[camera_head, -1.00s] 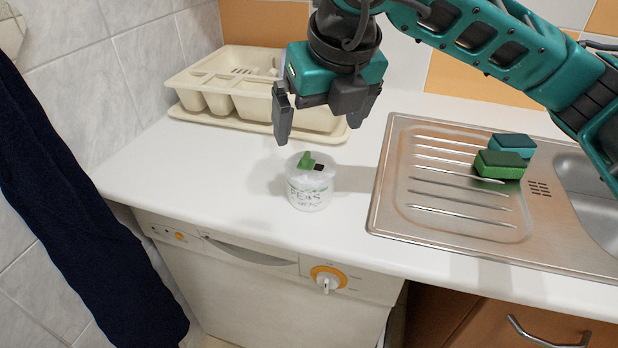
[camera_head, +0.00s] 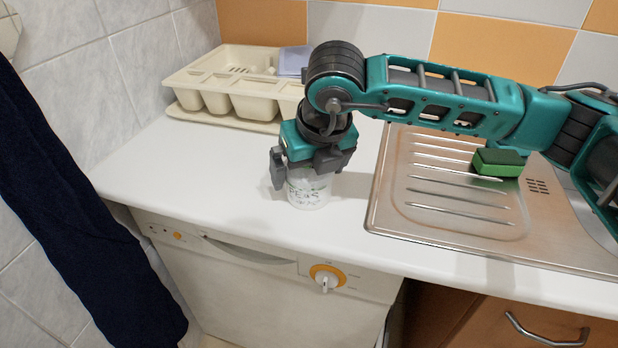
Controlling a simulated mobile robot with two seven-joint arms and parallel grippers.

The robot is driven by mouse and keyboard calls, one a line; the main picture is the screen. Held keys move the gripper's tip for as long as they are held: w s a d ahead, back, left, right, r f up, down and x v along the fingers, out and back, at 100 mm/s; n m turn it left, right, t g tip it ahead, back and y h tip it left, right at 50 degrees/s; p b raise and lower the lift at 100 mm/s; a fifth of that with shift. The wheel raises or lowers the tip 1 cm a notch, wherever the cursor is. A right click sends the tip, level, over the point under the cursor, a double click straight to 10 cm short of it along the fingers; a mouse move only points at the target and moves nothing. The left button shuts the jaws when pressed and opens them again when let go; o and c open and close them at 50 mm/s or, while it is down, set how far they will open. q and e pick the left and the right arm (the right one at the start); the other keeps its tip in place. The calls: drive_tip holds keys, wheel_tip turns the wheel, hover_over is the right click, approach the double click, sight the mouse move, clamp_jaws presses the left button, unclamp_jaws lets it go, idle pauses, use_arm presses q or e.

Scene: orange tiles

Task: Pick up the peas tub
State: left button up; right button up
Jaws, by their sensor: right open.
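The peas tub (camera_head: 308,193) is a white tub with handwritten green lettering. It stands upright on the white counter, left of the sink. My right gripper (camera_head: 304,178) is directly over it, pointing down, with its fingers open on either side of the tub's upper part. The gripper hides the tub's lid. I cannot tell whether the fingers touch the tub. My left gripper is not in view.
A cream dish rack (camera_head: 225,90) stands behind at the left. A steel sink with drainboard (camera_head: 440,205) is at the right, with a green sponge (camera_head: 498,162) on it. A dark blue cloth (camera_head: 75,215) hangs at the left. The counter (camera_head: 200,170) left of the tub is clear.

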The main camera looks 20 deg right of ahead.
drive_tip(key=shift+c, duration=0.5)
drive_tip(key=c, duration=0.8)
drive_tip(key=shift+r, duration=0.1)
